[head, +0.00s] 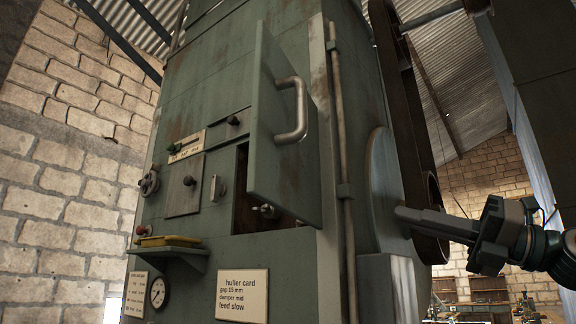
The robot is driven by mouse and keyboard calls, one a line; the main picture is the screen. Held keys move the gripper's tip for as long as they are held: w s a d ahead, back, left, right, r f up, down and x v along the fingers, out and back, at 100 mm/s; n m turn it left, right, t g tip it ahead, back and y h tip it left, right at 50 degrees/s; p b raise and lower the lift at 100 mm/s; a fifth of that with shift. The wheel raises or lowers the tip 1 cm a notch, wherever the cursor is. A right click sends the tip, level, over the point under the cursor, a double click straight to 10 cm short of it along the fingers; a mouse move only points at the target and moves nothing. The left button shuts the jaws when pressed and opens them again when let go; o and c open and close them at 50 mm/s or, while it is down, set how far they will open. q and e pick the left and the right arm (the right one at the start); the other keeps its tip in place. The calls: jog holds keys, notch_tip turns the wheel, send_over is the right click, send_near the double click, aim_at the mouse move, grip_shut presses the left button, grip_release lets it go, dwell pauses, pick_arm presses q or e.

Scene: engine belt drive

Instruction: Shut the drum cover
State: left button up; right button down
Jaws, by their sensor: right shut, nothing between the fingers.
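The drum cover (285,170) is a green hinged panel with a pale bar handle (300,105) on the front of a tall green machine. It stands ajar, swung out from the machine. A dark opening (242,205) shows at its lower left; the rest of the opening is hidden behind the panel. My right gripper (403,214) comes in from the right with its fingers pointing left. It is shut and empty, to the right of the cover and apart from it, in front of the dark belt. My left gripper is out of view.
A vertical pipe (342,140) runs up the machine just right of the cover. A dark belt (405,110) rises beside a round green housing (383,190) further right. A small shelf (165,251) with a yellow item, knobs and a gauge (158,293) are at left.

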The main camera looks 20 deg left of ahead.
aim_at(260, 142)
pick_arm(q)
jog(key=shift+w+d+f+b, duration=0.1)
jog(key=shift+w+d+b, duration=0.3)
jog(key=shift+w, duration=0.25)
pick_arm(e)
jog(key=s+a+r+n+h, duration=0.1)
jog(key=s+r+n+h, duration=0.1)
jog(key=s, duration=0.8)
jog(key=s+a+r+n+h, duration=0.1)
jog(key=s+r+n, duration=0.3)
jog(key=s, duration=0.7)
jog(key=shift+s+a+r+n+h, duration=0.2)
jog(key=shift+r+n+h, duration=0.25)
jog(key=shift+r, duration=0.35)
jog(key=shift+w, duration=0.1)
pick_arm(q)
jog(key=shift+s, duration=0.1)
